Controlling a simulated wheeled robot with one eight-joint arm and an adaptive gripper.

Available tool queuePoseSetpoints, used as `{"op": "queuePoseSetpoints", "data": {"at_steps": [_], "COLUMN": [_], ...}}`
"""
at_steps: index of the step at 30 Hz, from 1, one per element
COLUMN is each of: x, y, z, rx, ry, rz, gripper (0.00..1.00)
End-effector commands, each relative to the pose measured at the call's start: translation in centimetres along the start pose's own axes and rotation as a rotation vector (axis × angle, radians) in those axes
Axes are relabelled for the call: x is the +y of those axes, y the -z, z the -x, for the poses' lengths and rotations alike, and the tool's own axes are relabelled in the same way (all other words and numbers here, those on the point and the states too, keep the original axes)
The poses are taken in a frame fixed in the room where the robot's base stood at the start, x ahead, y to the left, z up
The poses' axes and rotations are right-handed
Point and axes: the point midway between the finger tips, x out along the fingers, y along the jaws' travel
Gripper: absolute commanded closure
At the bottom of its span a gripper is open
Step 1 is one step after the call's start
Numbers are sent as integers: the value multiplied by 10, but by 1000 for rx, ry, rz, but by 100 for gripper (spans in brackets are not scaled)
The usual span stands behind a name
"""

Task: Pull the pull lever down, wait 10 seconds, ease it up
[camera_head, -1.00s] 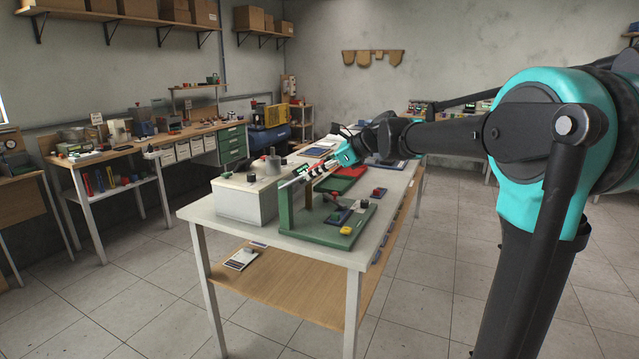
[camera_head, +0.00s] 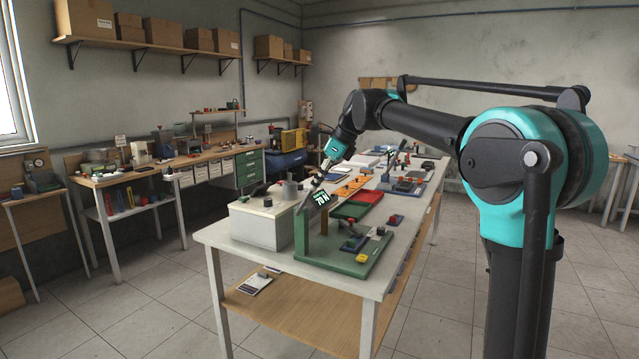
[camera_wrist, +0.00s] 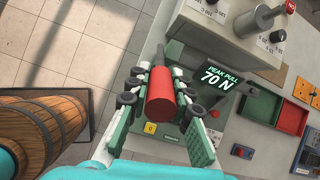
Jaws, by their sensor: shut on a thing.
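The pull lever ends in a red cylindrical handle (camera_wrist: 160,98) on a grey rod, seen in the wrist view. My gripper (camera_wrist: 160,80) is shut on this handle, with one finger on each side. In the head view my gripper (camera_head: 318,182) is above the green stand's upright plate (camera_head: 301,236), and the handle is hidden there. The stand has a green base (camera_head: 335,262).
The stand is near the front of a white table (camera_head: 378,285). A white box (camera_head: 258,222) with a metal cylinder on top stands to its left. A wooden barrel (camera_wrist: 40,125) fills the lower left of the wrist view.

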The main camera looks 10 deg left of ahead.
Motion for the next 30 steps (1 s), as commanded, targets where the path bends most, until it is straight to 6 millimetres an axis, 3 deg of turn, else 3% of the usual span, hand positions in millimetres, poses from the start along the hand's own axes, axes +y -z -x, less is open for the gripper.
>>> {"op": "queuePoseSetpoints", "data": {"at_steps": [7,8,13,23,30], "x": [0,0,0,0,0], "y": [0,0,0,0,0], "z": [-1,-1,0,2,36], "rx": [-2,-2,-2,-1,-1], "ry": [0,0,0,0,0], "rz": [1,1,1,0,0], "gripper": [100,77,57,57,57]}}
